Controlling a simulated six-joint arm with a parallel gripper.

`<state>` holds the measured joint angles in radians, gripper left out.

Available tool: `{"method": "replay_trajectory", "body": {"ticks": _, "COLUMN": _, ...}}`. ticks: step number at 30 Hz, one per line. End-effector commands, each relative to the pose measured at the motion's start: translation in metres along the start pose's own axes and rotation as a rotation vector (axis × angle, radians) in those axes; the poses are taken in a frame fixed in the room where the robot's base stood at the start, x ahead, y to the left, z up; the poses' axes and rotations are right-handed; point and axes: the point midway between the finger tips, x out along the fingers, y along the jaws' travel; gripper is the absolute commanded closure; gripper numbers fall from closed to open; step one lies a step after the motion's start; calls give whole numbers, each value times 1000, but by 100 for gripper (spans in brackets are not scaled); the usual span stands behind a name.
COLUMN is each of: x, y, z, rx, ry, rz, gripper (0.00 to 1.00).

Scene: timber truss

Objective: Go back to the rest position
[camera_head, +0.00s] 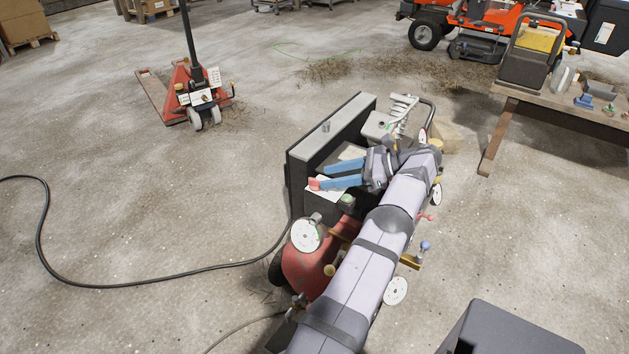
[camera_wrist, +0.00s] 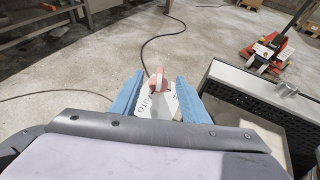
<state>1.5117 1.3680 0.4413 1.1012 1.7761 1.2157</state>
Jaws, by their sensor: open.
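My gripper (camera_head: 322,177) has two blue fingers. They are spread apart over the machine, and they also show in the wrist view (camera_wrist: 160,78). Between them in the wrist view is a red lever (camera_wrist: 157,82) on a white plate (camera_wrist: 146,102) with printed letters. The red part (camera_head: 315,184) and the white plate (camera_head: 325,194) also show by the fingertips in the head view. I cannot tell whether a finger touches the lever. My arm lies over the machine and hides part of it.
The machine has a tall dark panel (camera_head: 330,140) beside my gripper and a red tank (camera_head: 306,268) below. A black cable (camera_head: 150,278) runs over the floor at left. A red pallet jack (camera_head: 195,92) and a wooden table (camera_head: 560,108) stand farther off.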

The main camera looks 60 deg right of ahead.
Motion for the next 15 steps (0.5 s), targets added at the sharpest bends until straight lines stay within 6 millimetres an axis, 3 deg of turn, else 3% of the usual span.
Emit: {"method": "replay_trajectory", "body": {"ticks": 15, "x": -7, "y": 0, "z": 0, "rx": 0, "ry": 0, "rz": 0, "gripper": 59}}
